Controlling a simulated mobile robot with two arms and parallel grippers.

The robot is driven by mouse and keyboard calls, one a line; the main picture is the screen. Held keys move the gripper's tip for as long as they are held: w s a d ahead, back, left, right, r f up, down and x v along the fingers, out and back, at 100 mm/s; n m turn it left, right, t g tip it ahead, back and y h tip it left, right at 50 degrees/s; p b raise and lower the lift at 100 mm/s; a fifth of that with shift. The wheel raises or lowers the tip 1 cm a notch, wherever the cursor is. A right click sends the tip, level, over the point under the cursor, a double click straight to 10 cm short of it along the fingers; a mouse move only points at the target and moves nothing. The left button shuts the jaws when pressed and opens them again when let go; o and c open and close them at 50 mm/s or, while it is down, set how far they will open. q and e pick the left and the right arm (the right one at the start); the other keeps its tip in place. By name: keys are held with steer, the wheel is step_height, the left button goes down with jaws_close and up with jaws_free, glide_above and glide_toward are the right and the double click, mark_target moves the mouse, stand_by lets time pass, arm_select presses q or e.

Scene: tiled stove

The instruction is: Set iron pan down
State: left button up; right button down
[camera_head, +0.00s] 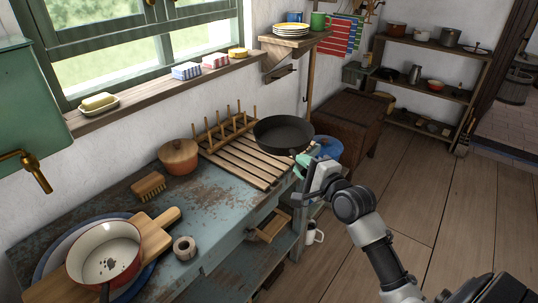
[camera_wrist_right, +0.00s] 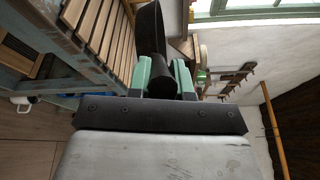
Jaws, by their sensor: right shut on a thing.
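The black iron pan (camera_head: 284,133) is at the right end of the counter, over or at the edge of the slatted wooden rack (camera_head: 243,165). I cannot tell whether its base touches the slats. My right gripper (camera_head: 303,160) is shut on the pan's handle, at the near right side of the pan. In the right wrist view the dark handle (camera_wrist_right: 161,80) sits between the green fingertips (camera_wrist_right: 161,76), and the pan (camera_wrist_right: 150,30) shows edge-on beyond, beside the rack slats (camera_wrist_right: 100,30). My left gripper is not in view.
A red-rimmed pan (camera_head: 104,252) lies on a cutting board (camera_head: 163,229). Upright pegs (camera_head: 228,125) line the rack's back. A blue pot (camera_head: 328,147) is beyond the gripper.

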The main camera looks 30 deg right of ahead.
steer(key=d, duration=0.2)
steer(key=h, duration=0.1)
glide_above(269, 178)
steer(key=s+a, duration=0.3)
steer(key=s, duration=0.2)
step_height(269, 178, down, 6)
steer(key=shift+m, duration=0.4)
steer(key=shift+w+f, duration=0.15)
steer(key=shift+f, duration=1.9)
steer(key=shift+f+b, duration=0.1)
steer(key=shift+b, duration=0.25)
steer(key=c, duration=1.3)
jaws_free()
steer(key=shift+f, duration=0.2)
steer(key=shift+o, duration=1.3)
